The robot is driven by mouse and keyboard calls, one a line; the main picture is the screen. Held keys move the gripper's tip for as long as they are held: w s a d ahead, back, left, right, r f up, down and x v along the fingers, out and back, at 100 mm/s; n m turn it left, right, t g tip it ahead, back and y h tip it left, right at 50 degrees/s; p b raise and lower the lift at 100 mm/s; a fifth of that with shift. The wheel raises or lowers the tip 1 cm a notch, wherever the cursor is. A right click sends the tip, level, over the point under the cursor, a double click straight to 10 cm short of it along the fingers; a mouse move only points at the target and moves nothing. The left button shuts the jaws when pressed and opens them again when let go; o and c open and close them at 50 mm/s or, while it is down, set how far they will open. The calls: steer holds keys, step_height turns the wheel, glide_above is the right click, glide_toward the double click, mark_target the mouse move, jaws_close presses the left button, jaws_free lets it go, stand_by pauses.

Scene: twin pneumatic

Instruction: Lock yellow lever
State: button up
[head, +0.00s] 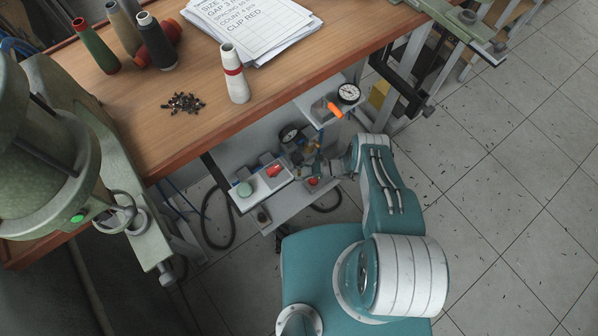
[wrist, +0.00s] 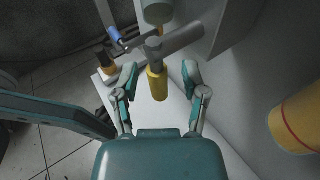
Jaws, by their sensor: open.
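In the wrist view the yellow lever (wrist: 157,84) hangs from a grey pipe fitting and points toward me. My gripper (wrist: 160,70) is open, with one finger on each side of the lever. Gaps show between the lever and both fingers, and nothing is held. In the head view my gripper (head: 308,172) is small beside the pneumatic unit under the table, and I cannot make out the yellow lever clearly there.
A blue handle (wrist: 115,36) is at the upper left of the wrist view, and a large yellow cylinder (wrist: 298,122) is at right.

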steer(key=d+r, duration=0.2)
steer(key=d, duration=0.9)
steer(key=shift+d, duration=0.4)
steer(key=shift+r, duration=0.1)
